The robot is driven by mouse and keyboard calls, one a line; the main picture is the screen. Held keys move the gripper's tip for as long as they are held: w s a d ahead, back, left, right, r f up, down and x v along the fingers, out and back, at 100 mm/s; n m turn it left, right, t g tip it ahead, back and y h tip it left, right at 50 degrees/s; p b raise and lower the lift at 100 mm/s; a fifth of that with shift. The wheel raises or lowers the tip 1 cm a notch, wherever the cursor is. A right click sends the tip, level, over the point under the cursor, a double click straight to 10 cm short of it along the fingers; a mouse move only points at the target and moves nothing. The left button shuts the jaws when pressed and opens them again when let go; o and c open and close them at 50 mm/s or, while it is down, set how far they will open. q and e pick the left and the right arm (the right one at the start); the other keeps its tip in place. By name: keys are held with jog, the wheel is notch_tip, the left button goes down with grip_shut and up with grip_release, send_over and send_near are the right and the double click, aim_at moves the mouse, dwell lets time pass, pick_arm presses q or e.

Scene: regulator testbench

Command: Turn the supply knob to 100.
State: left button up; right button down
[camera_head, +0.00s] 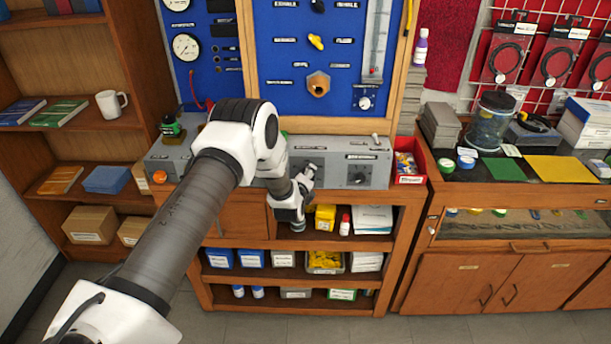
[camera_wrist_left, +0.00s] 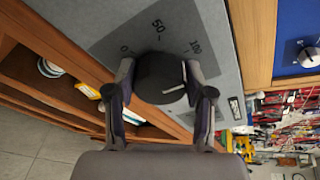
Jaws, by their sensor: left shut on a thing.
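The supply knob (camera_wrist_left: 160,82) is a dark knob with a white pointer line on a grey panel (camera_wrist_left: 112,12), seen in the left wrist view. The dial marks 0, 50 and 100 are on the panel around it. The pointer line runs to the knob's right edge, on the side of the 100 mark; whether it lines up exactly, I cannot tell. My left gripper (camera_wrist_left: 162,94) is shut on the knob, one finger on each side. In the head view my left gripper (camera_head: 306,184) is at the front of the grey bench unit (camera_head: 340,152). My right gripper is in neither view.
Another knob (camera_head: 359,178) is to the right on the bench unit. A red bin (camera_head: 408,178) stands beside the unit. A blue board (camera_head: 290,85) with gauges rises behind. Shelves with boxes (camera_head: 325,262) lie below. A workbench with jars (camera_head: 490,122) is at right.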

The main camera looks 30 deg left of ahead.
pick_arm(q)
jog(key=o, duration=1.2)
jog(key=shift+c, duration=0.2)
jog(key=shift+s, duration=0.1)
jog(key=v, duration=1.1)
jog(key=shift+s+d, duration=0.2)
jog(key=shift+s, duration=0.15)
